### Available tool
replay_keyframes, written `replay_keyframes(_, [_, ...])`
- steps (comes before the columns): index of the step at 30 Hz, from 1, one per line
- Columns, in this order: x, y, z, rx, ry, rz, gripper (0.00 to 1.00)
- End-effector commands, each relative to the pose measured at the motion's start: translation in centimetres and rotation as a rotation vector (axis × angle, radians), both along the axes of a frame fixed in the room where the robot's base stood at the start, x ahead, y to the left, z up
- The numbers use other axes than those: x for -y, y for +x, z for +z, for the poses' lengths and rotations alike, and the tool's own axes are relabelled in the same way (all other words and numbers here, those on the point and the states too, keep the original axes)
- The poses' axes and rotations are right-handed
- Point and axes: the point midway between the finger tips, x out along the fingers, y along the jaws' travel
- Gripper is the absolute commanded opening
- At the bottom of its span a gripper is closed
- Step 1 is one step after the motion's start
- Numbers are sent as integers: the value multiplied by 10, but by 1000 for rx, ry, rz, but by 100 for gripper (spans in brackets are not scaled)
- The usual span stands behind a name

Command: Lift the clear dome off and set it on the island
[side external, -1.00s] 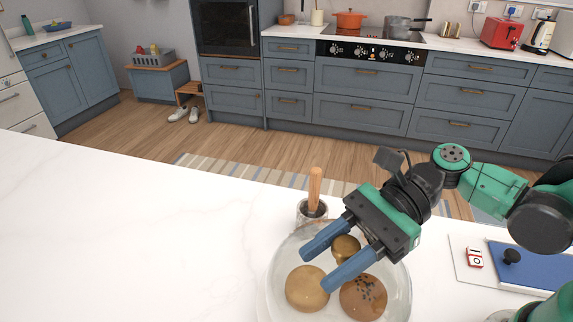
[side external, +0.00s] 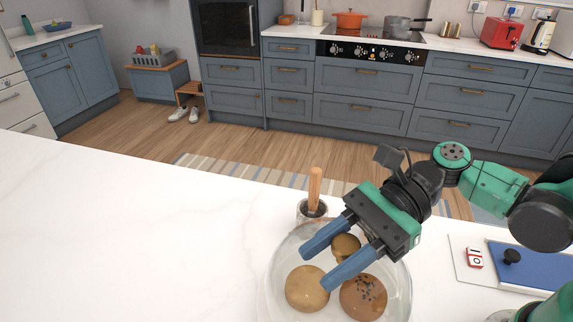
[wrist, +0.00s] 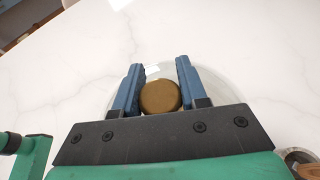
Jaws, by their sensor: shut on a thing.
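The clear dome (side external: 401,284) stands at the lower middle of the side view, over round buns: a plain tan one (side external: 307,289) and a browner one with dark specks (side external: 363,298). A round brown-gold knob (side external: 346,248) tops the dome; it also shows in the wrist view (wrist: 160,97). My gripper (side external: 318,268) is shut on this knob, one blue finger on each side. I cannot tell whether the dome's rim touches what is below. The island (side external: 120,235) is the white marbled top around it.
A pot with a wooden-handled tool (side external: 314,190) stands close behind the dome. To the right lie a blue board with a black knob (side external: 530,265) and a small red-and-white timer (side external: 475,257). The island's left side is clear.

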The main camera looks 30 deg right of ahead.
Motion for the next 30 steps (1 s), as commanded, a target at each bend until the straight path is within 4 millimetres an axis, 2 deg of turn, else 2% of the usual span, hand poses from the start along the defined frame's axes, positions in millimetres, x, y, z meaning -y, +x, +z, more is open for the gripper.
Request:
replay_keyframes(8, [0, 0, 17, 0, 1, 0, 0])
replay_keyframes(14, [0, 0, 45, 0, 1, 0, 0])
replay_keyframes(20, [0, -1, 83, 0, 1, 0, 0])
replay_keyframes(30, [0, 0, 158, 0, 1, 0, 0])
